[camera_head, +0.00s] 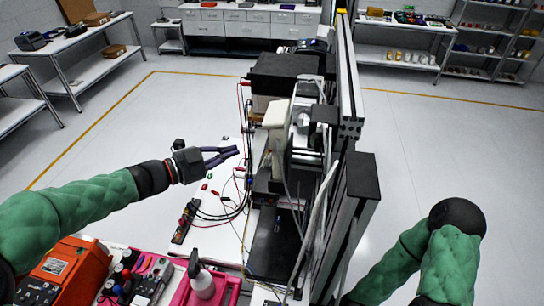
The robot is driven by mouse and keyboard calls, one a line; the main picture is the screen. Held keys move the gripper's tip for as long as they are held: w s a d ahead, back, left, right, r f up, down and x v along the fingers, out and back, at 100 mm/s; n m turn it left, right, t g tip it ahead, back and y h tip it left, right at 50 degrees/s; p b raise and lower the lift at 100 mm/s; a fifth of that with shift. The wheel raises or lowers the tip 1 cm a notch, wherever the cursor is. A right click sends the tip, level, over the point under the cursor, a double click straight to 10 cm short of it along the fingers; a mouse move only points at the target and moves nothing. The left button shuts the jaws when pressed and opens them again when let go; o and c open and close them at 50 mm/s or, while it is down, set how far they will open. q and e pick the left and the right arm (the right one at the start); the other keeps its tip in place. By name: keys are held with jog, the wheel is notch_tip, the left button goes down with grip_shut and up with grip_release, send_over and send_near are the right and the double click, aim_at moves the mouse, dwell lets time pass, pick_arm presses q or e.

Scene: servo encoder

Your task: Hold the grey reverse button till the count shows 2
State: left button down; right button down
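My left gripper (236,152) reaches in from the left over the white bench top (232,130). Its two dark fingers point right, toward the machine, and their tips lie close together; whether they are fully shut is unclear. Nothing shows between them. Below the gripper are small coloured parts, a green one (204,186) and a red one (215,193). I cannot pick out the grey reverse button or a readable count; they are too small or hidden. My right arm is at the lower right, with its gripper out of view.
A tall machine with metal rails (349,80) and a black post (362,175) stands at centre. Loose wires (232,208) cross the bench. A pink tray (226,290) with a spray bottle (203,284) and an orange case (62,268) are at the lower left. The floor at right is clear.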

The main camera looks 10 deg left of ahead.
pick_arm(q)
jog(key=d+b, duration=0.1)
jog(key=d, duration=0.6)
